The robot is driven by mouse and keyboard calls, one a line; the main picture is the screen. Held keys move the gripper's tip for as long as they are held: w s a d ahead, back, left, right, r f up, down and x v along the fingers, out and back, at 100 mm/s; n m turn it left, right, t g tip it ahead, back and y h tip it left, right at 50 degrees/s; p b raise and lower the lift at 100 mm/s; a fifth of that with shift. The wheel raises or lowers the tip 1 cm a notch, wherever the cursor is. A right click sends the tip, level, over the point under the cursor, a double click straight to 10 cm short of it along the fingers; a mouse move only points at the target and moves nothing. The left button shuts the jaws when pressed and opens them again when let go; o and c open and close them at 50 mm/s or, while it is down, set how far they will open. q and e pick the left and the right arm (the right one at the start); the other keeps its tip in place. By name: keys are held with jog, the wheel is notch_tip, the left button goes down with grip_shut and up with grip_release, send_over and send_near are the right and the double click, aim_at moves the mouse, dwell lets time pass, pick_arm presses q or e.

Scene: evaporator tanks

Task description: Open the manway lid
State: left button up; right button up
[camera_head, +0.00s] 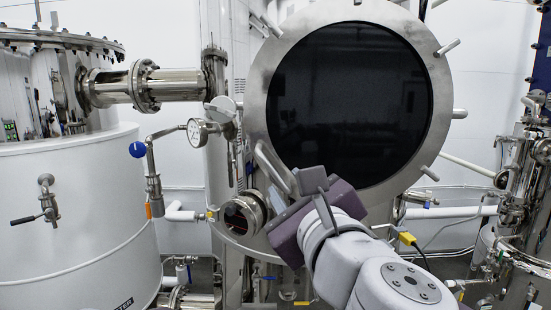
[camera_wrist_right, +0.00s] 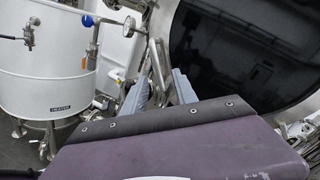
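The manway (camera_head: 350,100) is a large round dark, shiny face inside a broad steel ring with several studs around its edge. It also shows at the upper right of the right wrist view (camera_wrist_right: 245,50). My right gripper (camera_head: 281,178) is at the lower left of the ring. In the right wrist view its two grey fingers (camera_wrist_right: 160,88) are apart. A slim steel handle bar (camera_wrist_right: 157,62) shows between and beyond the fingertips. I cannot tell whether they touch it. The left gripper is not in view.
A white tank (camera_head: 70,220) with a valve stands at the left. A flanged steel pipe (camera_head: 150,87) and a round gauge (camera_head: 197,132) are left of the manway. A sight port (camera_head: 243,213) sits close to my right gripper. More piping (camera_head: 520,170) stands at the right.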

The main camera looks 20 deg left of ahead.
aim_at(274, 173)
jog(key=p+x, duration=0.1)
jog(key=x, duration=0.8)
jog(key=shift+w+a+f+p, duration=0.1)
jog(key=shift+w+a+p, duration=0.05)
jog(key=shift+a+p, duration=0.2)
grip_shut()
dwell(0.9)
